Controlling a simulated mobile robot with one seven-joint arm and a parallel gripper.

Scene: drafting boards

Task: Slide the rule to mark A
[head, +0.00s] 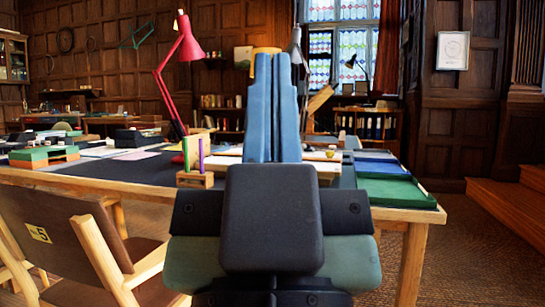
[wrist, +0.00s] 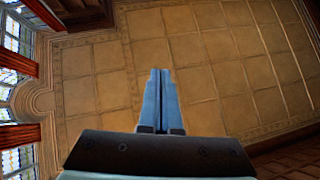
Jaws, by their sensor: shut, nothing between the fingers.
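My gripper (head: 274,60) points upward in the middle of the head view, its two blue fingers shut together with nothing between them. In the wrist view its fingers (wrist: 160,75) show against the panelled ceiling. A pale wooden board edge (head: 328,168) shows on the desk behind my gripper, which hides much of it. I cannot make out the rule or mark A in either view.
The dark-topped desk (head: 110,175) carries a red lamp (head: 176,70), a wooden block with green and purple sticks (head: 195,180), a green tray (head: 395,194) and a green-topped stand (head: 42,156). A chair (head: 60,240) stands front left. Floor at right is clear.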

